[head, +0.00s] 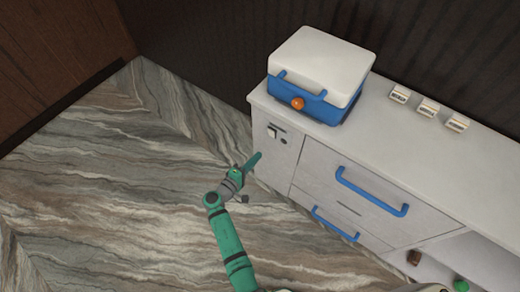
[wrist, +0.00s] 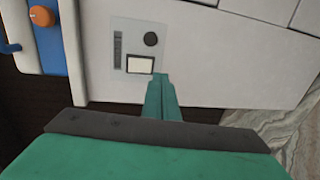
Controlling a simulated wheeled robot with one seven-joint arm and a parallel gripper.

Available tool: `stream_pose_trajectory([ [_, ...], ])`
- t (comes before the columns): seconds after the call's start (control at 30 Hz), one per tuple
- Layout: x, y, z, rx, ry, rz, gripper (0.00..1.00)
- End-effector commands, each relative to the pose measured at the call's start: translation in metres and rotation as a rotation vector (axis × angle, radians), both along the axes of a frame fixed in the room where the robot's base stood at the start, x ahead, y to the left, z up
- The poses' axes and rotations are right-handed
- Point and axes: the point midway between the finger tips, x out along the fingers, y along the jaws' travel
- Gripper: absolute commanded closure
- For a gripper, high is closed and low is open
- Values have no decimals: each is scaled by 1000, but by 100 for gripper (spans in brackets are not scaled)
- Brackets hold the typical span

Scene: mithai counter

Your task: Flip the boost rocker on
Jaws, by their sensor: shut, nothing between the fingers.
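The boost rocker (head: 272,132) is a small white switch on a grey plate on the counter's left front panel. In the wrist view the rocker (wrist: 140,65) shows as a cream-white rectangle in a dark frame, below a round dark knob (wrist: 151,39). My gripper (head: 256,157) is shut and empty, in front of the panel and below the rocker in the head view. In the wrist view my gripper's fingertips (wrist: 161,76) are close beside the rocker's lower right corner. I cannot tell whether they touch it, or which way the rocker is tilted.
A blue and white box (head: 318,73) with an orange knob (head: 297,103) stands on the counter top. Small labelled blocks (head: 428,110) sit to its right. Blue drawer handles (head: 371,192) stick out right of the panel. The marble floor (head: 110,170) at left is clear.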

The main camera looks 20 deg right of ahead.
Motion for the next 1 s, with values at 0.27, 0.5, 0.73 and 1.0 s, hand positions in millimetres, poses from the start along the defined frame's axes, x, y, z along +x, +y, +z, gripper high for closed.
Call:
stream_pose_trajectory([
  [0.27,-20,40,-5,0,1,18,100],
  [0.5,-24,44,-5,-1,1,17,100],
  [0.73,-24,40,-5,0,1,10,100],
  [1.0,-26,36,-7,2,2,6,100],
])
